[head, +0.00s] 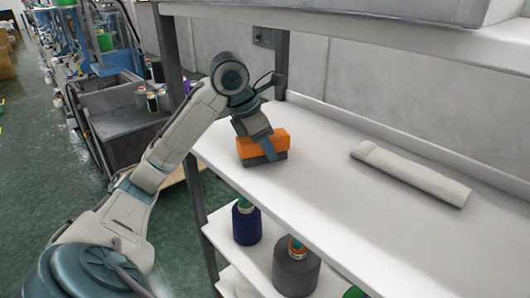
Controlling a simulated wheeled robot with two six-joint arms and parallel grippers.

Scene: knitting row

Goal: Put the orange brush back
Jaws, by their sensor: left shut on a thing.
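The orange brush (250,147) is a small block with an orange upper part and a dark grey underside. It is at the left end of the white shelf top (330,214), near its front edge. My left gripper (266,146) reaches down over the brush and is shut on it. The brush looks level, with its dark side down. I cannot tell whether it touches the shelf or hangs just above it. The gripper's finger hides part of the brush's front. My right gripper is not in view.
A folded pale cloth roll (411,174) lies on the shelf to the right. A lower shelf holds a navy yarn cone (246,225) and a grey one (296,273). Grey posts (169,52) stand at the shelf's left end. The shelf between brush and cloth is clear.

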